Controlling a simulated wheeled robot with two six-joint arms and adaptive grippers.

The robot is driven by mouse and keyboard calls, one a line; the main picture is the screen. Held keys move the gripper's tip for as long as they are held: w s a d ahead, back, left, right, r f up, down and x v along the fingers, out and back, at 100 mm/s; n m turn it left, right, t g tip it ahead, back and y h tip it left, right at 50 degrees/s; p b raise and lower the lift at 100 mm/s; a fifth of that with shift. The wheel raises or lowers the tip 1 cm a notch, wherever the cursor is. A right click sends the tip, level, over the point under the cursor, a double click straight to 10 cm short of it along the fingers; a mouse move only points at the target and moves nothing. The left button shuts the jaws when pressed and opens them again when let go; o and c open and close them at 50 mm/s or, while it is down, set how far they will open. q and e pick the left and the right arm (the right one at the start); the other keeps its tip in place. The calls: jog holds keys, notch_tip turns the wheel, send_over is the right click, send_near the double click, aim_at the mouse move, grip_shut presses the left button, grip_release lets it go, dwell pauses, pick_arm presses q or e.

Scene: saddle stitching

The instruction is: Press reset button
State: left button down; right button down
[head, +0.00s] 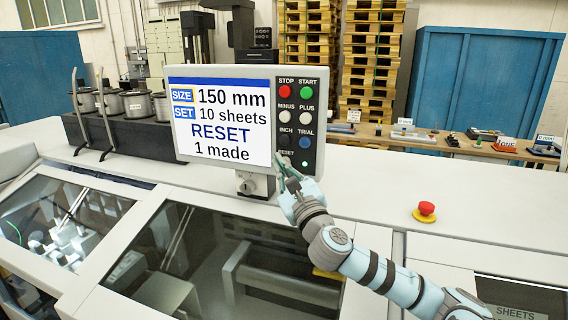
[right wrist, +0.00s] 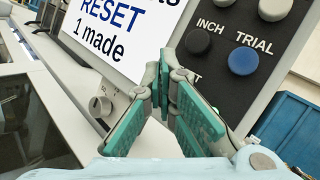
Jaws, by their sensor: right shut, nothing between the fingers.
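The control panel (head: 313,110) stands to the right of the screen (head: 220,122), with a RESET label at its lower left. The screen reads 150 mm, 10 sheets, RESET, 1 made. My right gripper (head: 281,163) is shut and empty, its fingertips at the panel's lower left corner by the RESET label. The fingers hide the reset button, and I cannot tell whether they touch it. In the right wrist view the green-padded fingers (right wrist: 162,78) point at the panel just below the INCH button (right wrist: 197,40). My left gripper is out of view.
The TRIAL button (head: 304,143) and a small pale lamp (head: 305,163) are close by on the panel. A red emergency stop (head: 425,211) sits on the white machine top at right. A key switch (right wrist: 100,105) is below the screen.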

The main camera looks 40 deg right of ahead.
jog(key=shift+w+d, duration=0.2)
jog(key=shift+d, duration=0.25)
dwell(0.5)
dwell(0.3)
jog(key=shift+s+a+p, duration=0.4)
jog(key=shift+a+p, duration=0.2)
jog(key=shift+a, duration=0.2)
jog(key=a+p, duration=0.1)
jog(key=s+a+p, duration=0.1)
jog(key=a, duration=0.1)
jog(key=s+a, duration=0.1)
jog(key=shift+s+a+p, duration=0.15)
jog(key=shift+a+p, duration=0.1)
jog(key=shift+p, duration=0.15)
jog(key=shift+f, duration=0.1)
dwell(0.5)
